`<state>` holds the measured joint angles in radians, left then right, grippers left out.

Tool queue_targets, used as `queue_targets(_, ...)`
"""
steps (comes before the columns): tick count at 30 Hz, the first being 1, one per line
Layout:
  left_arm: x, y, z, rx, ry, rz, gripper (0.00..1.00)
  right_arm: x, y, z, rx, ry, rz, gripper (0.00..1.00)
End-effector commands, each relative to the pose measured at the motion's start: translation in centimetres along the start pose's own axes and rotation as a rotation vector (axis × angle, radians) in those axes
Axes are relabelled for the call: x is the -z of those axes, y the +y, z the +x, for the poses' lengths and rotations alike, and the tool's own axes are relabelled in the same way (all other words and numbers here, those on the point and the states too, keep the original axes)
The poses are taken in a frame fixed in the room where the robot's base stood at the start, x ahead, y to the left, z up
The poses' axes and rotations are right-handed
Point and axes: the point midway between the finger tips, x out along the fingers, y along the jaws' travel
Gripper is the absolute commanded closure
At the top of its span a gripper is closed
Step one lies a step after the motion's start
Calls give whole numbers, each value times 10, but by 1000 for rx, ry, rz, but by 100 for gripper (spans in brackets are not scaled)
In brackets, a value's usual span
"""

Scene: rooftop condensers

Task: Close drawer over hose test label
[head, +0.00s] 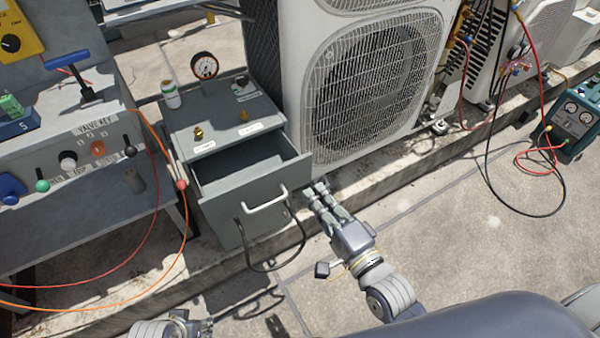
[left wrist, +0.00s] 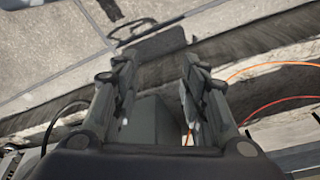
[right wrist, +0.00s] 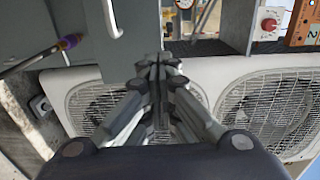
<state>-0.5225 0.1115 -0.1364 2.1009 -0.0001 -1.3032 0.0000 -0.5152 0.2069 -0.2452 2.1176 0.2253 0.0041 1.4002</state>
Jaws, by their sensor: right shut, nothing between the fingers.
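A grey cabinet (head: 225,120) has its drawer (head: 247,203) pulled out, with a white bar handle (head: 265,200) on the front. The part of the drawer interior that shows looks empty. Two small white labels (head: 204,147) lie on the cabinet top; I cannot read them. My right gripper (head: 319,188) is shut and empty, just right of the drawer front and apart from the handle. In the right wrist view its fingertips (right wrist: 158,62) meet, with the handle (right wrist: 114,20) to the upper left. My left gripper (left wrist: 158,80) is open and empty, low at the bottom edge of the head view.
A condenser unit (head: 370,75) stands close on the right. A bench (head: 75,130) with orange hoses is on the left. A black hose (head: 275,268) loops below the drawer. Open floor lies right.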

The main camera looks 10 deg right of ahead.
Motion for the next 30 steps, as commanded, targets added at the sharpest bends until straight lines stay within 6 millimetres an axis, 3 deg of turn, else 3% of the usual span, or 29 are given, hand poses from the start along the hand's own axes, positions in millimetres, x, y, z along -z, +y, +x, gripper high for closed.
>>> queue_targets(6, 3, -1, -15, 2, 9, -1, 60, 0, 0, 38, 3, 1, -1, 100)
queue_targets(13, 6, -2, -32, 4, 18, -2, 60, 0, 1, 65, 1, 0, -1, 100)
queue_targets(30, 8, -2, -40, 4, 22, -3, 60, 0, 0, 76, -1, 0, -1, 100)
